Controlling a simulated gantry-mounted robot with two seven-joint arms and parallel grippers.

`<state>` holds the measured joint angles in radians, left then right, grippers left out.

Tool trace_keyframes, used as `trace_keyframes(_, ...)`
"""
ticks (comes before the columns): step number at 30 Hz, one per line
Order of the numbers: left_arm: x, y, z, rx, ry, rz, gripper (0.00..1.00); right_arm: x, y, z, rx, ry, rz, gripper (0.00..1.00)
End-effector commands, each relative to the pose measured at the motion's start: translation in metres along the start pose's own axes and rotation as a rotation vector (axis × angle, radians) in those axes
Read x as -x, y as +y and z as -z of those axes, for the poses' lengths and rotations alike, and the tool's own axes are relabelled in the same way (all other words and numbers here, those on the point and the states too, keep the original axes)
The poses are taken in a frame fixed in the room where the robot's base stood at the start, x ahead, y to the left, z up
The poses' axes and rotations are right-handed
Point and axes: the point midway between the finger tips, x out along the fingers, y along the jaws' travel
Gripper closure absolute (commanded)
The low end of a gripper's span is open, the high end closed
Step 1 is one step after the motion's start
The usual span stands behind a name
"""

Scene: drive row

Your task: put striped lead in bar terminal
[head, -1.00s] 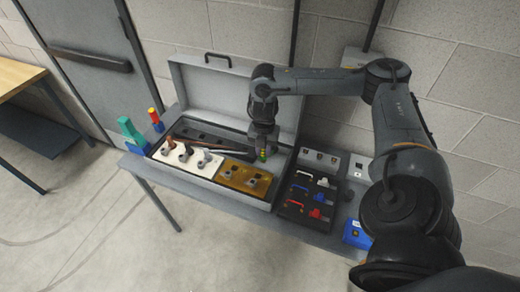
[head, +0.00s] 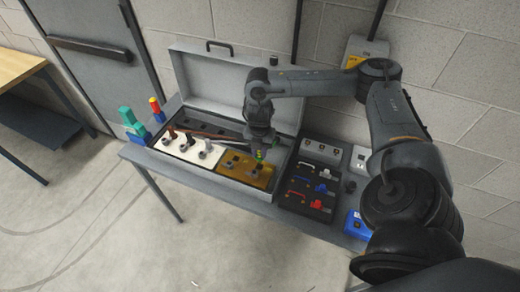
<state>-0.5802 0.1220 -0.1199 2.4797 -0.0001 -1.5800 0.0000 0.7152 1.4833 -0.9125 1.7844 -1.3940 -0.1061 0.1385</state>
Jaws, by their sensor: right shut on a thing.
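My right gripper (head: 259,148) is shut on the striped lead (head: 259,157), a small green and yellow piece below the fingers. It is above the back right part of the amber board (head: 232,178) in the open grey case. Small grey metal terminals sit on this board, one (head: 257,168) just below the lead. Whether the lead touches it is too small to tell. Which terminal is the bar terminal I cannot make out. My left gripper is not in view.
A white board (head: 181,153) with brown, black and grey leads is left in the case. The case lid (head: 220,85) stands open behind. A black panel (head: 310,190) with coloured switches stands to the right, and red, teal and blue blocks (head: 134,128) to the left.

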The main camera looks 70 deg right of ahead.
Motion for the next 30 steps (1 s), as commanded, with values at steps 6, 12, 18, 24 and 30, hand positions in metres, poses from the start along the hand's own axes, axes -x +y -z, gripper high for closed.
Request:
trace_keyframes(6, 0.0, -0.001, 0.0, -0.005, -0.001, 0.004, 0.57, -0.001, 0.0, 0.0, 0.0, 0.0, 0.0, 1.0)
trace_keyframes(12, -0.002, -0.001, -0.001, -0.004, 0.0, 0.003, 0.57, -0.005, 0.0, 0.0, 0.0, 0.0, 0.001, 1.0)
trace_keyframes(18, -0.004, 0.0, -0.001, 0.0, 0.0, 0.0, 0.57, -0.011, 0.0, 0.0, 0.0, 0.0, 0.0, 1.0)
trace_keyframes(24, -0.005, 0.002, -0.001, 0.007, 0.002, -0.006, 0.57, -0.017, 0.0, 0.0, 0.0, 0.0, 0.0, 1.0)
trace_keyframes(30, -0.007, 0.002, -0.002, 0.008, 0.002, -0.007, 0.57, -0.023, 0.0, 0.0, 0.0, 0.0, 0.0, 1.0)
